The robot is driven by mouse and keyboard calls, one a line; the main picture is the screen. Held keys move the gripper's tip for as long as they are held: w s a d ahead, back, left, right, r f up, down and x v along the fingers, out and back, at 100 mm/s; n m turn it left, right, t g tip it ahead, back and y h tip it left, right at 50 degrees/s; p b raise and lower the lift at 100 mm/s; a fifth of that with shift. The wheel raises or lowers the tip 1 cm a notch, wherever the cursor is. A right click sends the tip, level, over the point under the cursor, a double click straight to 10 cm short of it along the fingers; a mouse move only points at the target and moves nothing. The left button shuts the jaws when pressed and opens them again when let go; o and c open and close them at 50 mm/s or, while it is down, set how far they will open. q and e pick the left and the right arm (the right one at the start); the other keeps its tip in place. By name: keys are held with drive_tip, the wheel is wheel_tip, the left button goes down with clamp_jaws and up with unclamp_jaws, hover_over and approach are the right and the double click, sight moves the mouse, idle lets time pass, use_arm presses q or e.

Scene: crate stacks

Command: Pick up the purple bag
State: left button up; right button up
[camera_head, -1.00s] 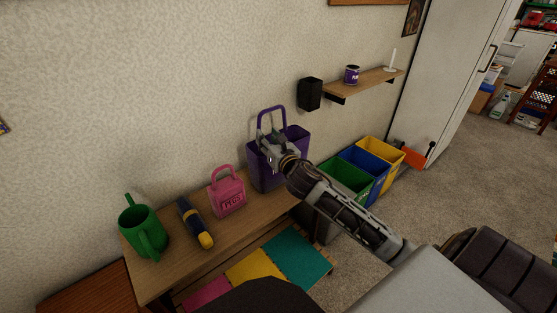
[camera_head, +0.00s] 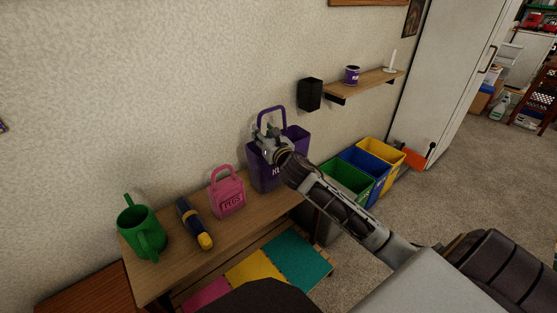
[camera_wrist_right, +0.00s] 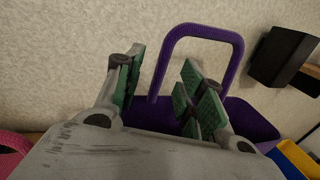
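The purple bag (camera_head: 264,178) stands upright on the wooden bench against the wall, its handle raised. My right gripper (camera_head: 266,137) is in front of the bag's upper part, near the base of the handle, and hides part of the rim. In the right wrist view the gripper (camera_wrist_right: 158,90) has its green-padded fingers apart. The left side of the purple handle (camera_wrist_right: 160,70) shows between the fingers, behind them; I cannot tell whether they touch it. My left gripper is not in view.
A black wall box (camera_head: 310,94) and a shelf (camera_head: 368,83) are right. Green, blue and yellow bins (camera_head: 348,182) stand beyond the bench.

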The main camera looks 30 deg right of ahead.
sight(260, 128)
drive_tip(key=shift+w+d, duration=0.1)
drive_tip(key=shift+w, duration=0.35)
drive_tip(key=shift+w+d+f+b, duration=0.1)
drive_tip(key=shift+w+d+b, duration=0.1)
drive_tip(key=shift+w+b, duration=0.55)
drive_tip(key=shift+w, duration=0.4)
drive_tip(key=shift+w+d, duration=0.1)
drive_tip(key=shift+w, duration=0.85)
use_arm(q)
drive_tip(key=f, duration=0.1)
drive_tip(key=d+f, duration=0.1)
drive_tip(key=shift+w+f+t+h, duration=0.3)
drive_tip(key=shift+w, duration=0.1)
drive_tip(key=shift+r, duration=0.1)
